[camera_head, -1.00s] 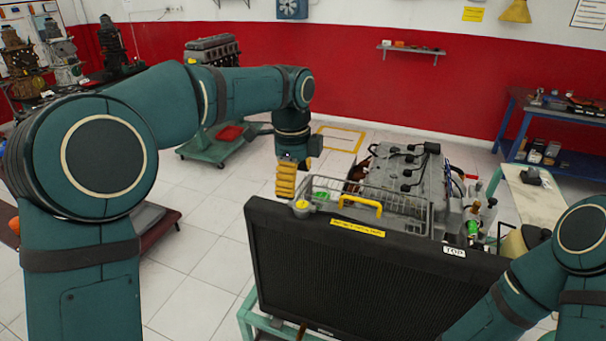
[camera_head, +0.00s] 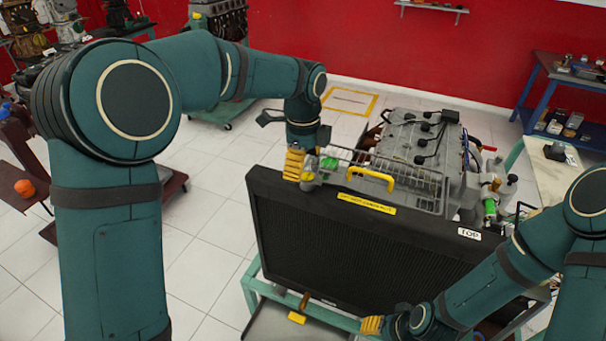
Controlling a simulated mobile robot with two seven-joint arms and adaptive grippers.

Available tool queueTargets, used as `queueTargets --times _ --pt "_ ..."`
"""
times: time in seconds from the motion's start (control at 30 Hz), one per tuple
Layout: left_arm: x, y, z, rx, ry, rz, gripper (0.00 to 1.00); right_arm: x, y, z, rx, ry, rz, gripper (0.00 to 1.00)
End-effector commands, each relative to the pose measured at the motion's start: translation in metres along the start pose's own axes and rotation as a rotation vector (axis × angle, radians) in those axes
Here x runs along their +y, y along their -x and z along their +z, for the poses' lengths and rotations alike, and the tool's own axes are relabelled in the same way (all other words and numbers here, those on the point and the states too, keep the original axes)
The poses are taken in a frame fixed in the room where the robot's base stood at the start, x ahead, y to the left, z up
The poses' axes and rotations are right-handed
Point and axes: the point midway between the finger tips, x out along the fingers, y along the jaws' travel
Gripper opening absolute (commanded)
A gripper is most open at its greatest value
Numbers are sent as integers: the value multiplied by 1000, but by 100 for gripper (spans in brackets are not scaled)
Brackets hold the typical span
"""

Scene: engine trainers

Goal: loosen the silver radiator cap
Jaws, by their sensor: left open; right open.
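The black radiator (camera_head: 340,245) stands upright at the front of the engine trainer. A small silver and yellow fitting (camera_head: 307,177), apparently the radiator cap, is at its top left corner. It is small and partly covered, so its detail is unclear. My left gripper (camera_head: 292,165) points down with its yellow fingers at that corner, just left of the fitting. It is open; I cannot tell whether it touches. My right gripper (camera_head: 371,325) is low in front of the radiator's lower edge, open, with its yellow fingers pointing left, away from the cap.
A yellow handle (camera_head: 370,178) and a wire guard stand behind the radiator's top edge. The grey engine (camera_head: 415,140) is behind them. A tray (camera_head: 268,331) lies below the green stand. A blue bench (camera_head: 560,75) is at the back right.

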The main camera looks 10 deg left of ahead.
Motion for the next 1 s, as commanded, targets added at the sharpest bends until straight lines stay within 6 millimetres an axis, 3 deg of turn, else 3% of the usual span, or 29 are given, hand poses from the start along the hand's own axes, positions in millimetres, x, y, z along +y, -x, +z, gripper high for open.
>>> queueTargets --times 0.23,0.6,0.8,1.0 --pt "0 -27 0 0 0 1 81 1 -2 0 0 0 0 47" --pt "0 -30 0 0 0 0 81 1 -2 0 0 0 1 47" --pt "0 -30 0 0 0 0 11 1 -2 0 0 0 0 47" --pt "0 -31 0 1 0 1 7 1 -2 0 0 0 0 47"
